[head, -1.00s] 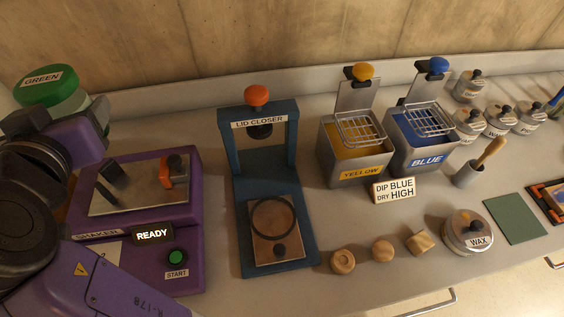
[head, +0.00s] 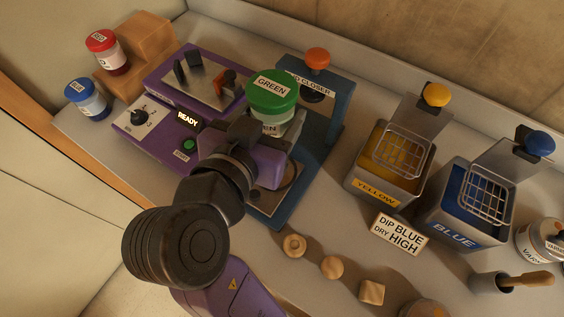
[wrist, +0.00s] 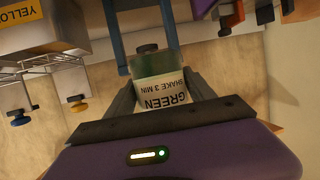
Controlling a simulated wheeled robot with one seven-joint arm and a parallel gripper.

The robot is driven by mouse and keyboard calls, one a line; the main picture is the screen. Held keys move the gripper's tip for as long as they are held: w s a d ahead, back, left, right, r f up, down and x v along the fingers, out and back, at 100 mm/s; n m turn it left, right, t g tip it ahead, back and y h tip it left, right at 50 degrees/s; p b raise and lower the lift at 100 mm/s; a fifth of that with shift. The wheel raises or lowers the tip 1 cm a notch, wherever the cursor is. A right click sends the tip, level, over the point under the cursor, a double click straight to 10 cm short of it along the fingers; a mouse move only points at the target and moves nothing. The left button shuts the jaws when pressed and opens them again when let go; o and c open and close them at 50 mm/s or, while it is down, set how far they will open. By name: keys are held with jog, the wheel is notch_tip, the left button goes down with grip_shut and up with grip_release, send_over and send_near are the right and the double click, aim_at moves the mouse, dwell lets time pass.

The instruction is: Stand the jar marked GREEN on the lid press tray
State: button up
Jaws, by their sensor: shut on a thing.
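The jar marked GREEN (head: 271,91), with a green lid and a pale label, is held upright by my gripper (head: 268,133). In the wrist view the jar (wrist: 161,84) sits between the two fingers, its label reading GREEN, SHAKE 3 MIN. The blue lid press (head: 340,105), marked LID CLOSER, stands behind and to the right of the jar. Its tray (head: 289,183) shows partly below the jar; my gripper hides the rest. The jar appears raised above the press base. I cannot tell how far it is from the tray.
The purple shaker (head: 150,130), showing READY, stands left of the press. Red (head: 104,51) and blue (head: 87,98) jars are farther left. Yellow (head: 378,165) and blue (head: 462,212) dip tanks and a sign (head: 401,233) are to the right. Several wooden pieces (head: 332,267) lie in front.

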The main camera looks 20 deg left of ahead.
notch_tip(320, 180, down, 16)
jog(key=shift+a+r+p, duration=0.1)
jog(key=shift+p, duration=0.25)
jog(key=shift+f+b, duration=0.2)
jog(key=shift+b, duration=0.1)
jog(key=o, duration=1.8)
jog(key=shift+r+p, duration=0.2)
jog(key=shift+p, duration=0.1)
jog(key=b+v, duration=0.1)
jog(key=v, duration=1.1)
jog(key=shift+b, duration=0.35)
